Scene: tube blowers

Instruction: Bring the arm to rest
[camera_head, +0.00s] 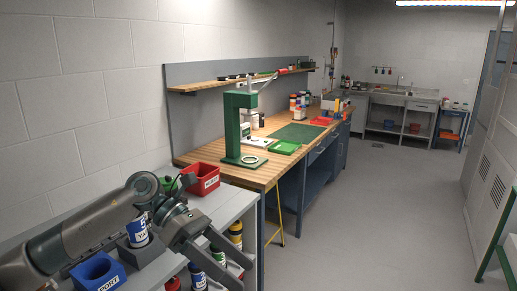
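My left arm (95,225) reaches in from the left over a grey bench (235,202). Its gripper (244,276) points down and to the right at the bench's front edge. The two fingers are apart and I see nothing held between them. A blue and white tube marked with letters (137,232) stands in a dark grey holder (142,252) just left of the gripper, partly behind my arm. My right gripper is not in view.
A blue "PORT" bin (98,272) and a red bin (202,178) sit on the grey bench. Coloured cans (236,234) stand on a shelf below. Beyond is a wooden workbench (205,153) with a green press (232,125).

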